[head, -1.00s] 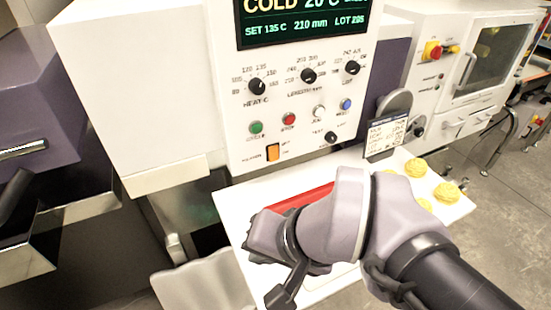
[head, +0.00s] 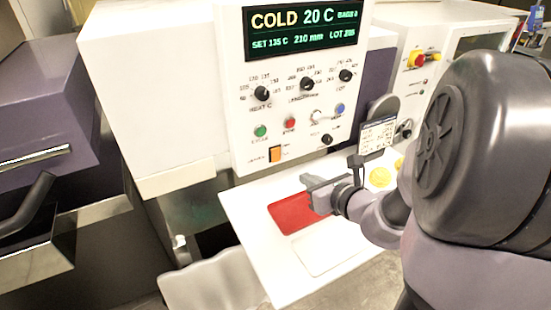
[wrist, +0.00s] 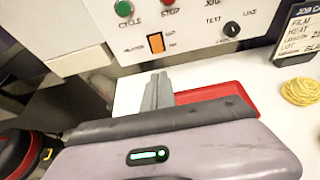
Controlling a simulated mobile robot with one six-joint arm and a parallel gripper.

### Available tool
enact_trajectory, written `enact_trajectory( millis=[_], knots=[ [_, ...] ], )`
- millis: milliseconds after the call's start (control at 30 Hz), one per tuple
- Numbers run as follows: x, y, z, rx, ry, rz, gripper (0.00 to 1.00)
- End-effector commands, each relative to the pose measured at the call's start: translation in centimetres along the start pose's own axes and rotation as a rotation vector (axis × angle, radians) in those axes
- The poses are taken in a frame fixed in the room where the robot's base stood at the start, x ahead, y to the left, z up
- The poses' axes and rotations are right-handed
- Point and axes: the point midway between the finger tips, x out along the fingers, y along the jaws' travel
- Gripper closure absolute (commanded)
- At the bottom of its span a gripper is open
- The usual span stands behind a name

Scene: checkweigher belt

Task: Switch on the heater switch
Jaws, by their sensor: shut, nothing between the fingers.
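The heater switch (head: 275,154) is an orange rocker in a dark frame, low on the white control panel (head: 240,100). It also shows in the wrist view (wrist: 156,42), above my fingertips. Its rocker position is too small to tell. The display (head: 300,30) reads COLD 20 C, SET 135 C. My gripper (head: 308,190) is shut and empty, below and right of the switch, over the red pad. In the wrist view my gripper (wrist: 158,80) points toward the panel, with a visible gap between its tips and the switch.
Green (head: 260,131) and red (head: 290,124) buttons, a blue button (head: 340,109) and several black knobs sit above and right of the switch. A job card (head: 377,136) stands right of the panel. A red pad (head: 290,215) lies on the white table (head: 245,215). Yellow rosettes (wrist: 300,92) lie at right.

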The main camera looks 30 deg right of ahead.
Motion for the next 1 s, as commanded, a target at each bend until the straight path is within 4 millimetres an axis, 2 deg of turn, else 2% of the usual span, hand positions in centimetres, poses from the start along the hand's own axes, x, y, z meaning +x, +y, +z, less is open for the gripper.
enact_trajectory(
  millis=[267,400,633,700,833,1000],
  knots=[
    [1.9,0.2,0.9,0.005,0.006,0.005,1.0],
    [5.4,0.2,-0.2,-0.004,0.001,0.003,1.0],
    [10.4,0.2,-0.2,-0.004,0.001,0.003,1.0],
    [11.5,0.1,0.3,-0.005,0.0,0.002,1.0],
    [13.0,0.1,0.9,-0.004,0.0,0.001,1.0],
    [13.7,0.1,1.2,-0.002,0.0,0.0,1.0]
  ],
)
